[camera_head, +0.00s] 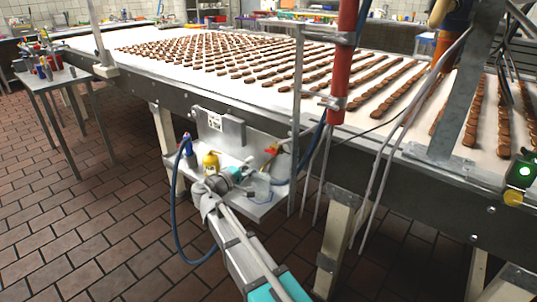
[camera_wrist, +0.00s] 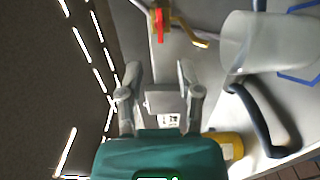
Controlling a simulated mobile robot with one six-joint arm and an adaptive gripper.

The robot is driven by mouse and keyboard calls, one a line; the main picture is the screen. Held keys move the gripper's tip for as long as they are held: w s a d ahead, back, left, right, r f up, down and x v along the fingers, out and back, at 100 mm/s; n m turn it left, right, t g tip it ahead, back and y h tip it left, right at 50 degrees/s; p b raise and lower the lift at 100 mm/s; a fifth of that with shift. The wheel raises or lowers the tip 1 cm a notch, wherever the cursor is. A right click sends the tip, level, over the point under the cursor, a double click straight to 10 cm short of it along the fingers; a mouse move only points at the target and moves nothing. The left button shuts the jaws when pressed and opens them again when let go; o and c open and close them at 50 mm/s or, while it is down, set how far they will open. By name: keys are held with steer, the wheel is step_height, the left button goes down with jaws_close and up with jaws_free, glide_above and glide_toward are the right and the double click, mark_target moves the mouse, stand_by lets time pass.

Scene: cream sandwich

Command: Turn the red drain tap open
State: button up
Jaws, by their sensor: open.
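The red tap handle (camera_wrist: 160,25) sits on a brass-coloured tap body (camera_wrist: 183,22) at the top of the wrist view. In the head view the red tap (camera_head: 271,150) shows small, above the metal shelf beside the conveyor. My gripper (camera_wrist: 157,72) is open and empty in the wrist view. Its two grey fingers point up the picture toward the tap, with a visible gap between fingertips and red handle. In the head view my arm reaches up to the shelf from below; the fingers are too small there to make out clearly.
A yellow item (camera_wrist: 228,147) is beside my gripper's base. The conveyor (camera_head: 85,44) carries rows of brown biscuits. A blue hose (camera_head: 176,222) hangs left of the shelf.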

mark_target(269, 153)
steer(key=x, duration=1)
steer(key=shift+c, duration=0.3)
jaws_close()
